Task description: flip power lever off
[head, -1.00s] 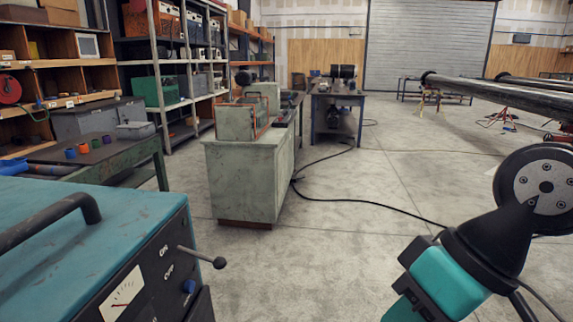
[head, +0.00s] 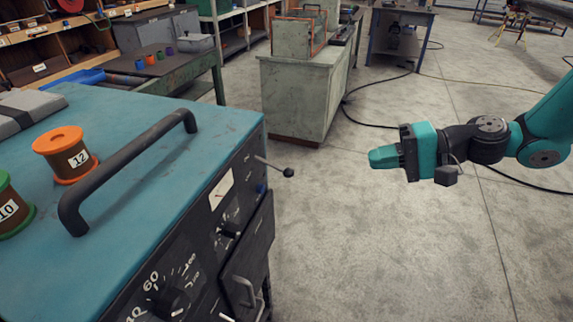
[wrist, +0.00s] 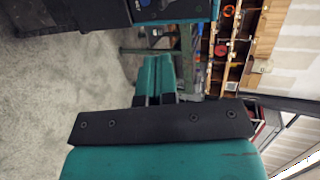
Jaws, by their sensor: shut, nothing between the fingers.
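The power lever (head: 274,167) is a thin metal rod with a dark round knob. It sticks out from the black front panel (head: 200,245) of the teal machine (head: 150,130) in the head view. My gripper (head: 371,158) is shut and empty, in the air to the right of the lever knob and apart from it. In the wrist view its teal fingers (wrist: 158,73) lie together. Part of the machine shows at the top of the wrist view (wrist: 180,10); I cannot make out the lever there. The ON and OFF labels are not readable now.
A black bar handle (head: 125,165) and numbered spools, one orange (head: 66,154), stand on the machine top. A green workbench (head: 190,78) and a grey cabinet (head: 305,95) are behind. The floor (head: 380,250) below my gripper is clear.

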